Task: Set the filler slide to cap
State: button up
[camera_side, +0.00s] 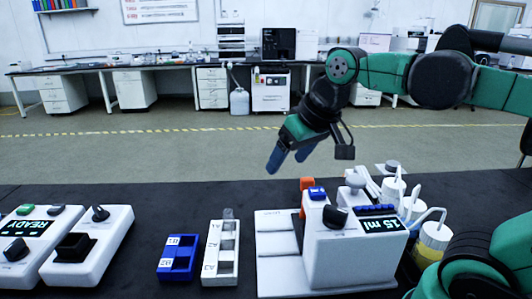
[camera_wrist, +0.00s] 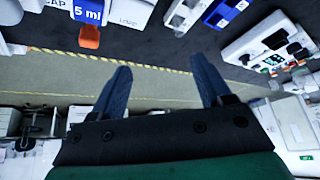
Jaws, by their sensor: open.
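The filler (camera_side: 345,250) is a white box with a lit "15 ml" display, dark knobs and a blue button on top, at the lower right of the side view. An orange block (camera_side: 307,184) shows at its back left; an orange piece also shows in the wrist view (camera_wrist: 89,38), beside a blue "5 ml" label. White text plates reading "CAP" (camera_wrist: 55,4) and another word lie at the wrist view's top edge. I cannot tell which part is the slide or where it is set. My gripper (camera_side: 289,160) has blue fingers, open and empty, above and behind the filler.
Left of the filler stand a white rack (camera_side: 221,255) and a blue rack (camera_side: 180,258), then white consoles, one showing "READY" (camera_side: 28,228). Bottles with spouts (camera_side: 435,237) stand at the right. Dark bench is bare behind the racks.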

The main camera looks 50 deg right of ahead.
jog(key=w+d+m+g, duration=0.2)
jog(key=d+m+g, duration=0.1)
jog(key=d, duration=0.2)
jog(key=m+g, duration=0.3)
jog(key=m, duration=0.1)
send_over(308, 179)
jog(key=shift+y, duration=0.3)
notch_tip(308, 179, down, 6)
jog(key=shift+r, duration=0.25)
jog(key=shift+f, duration=3)
grip_shut()
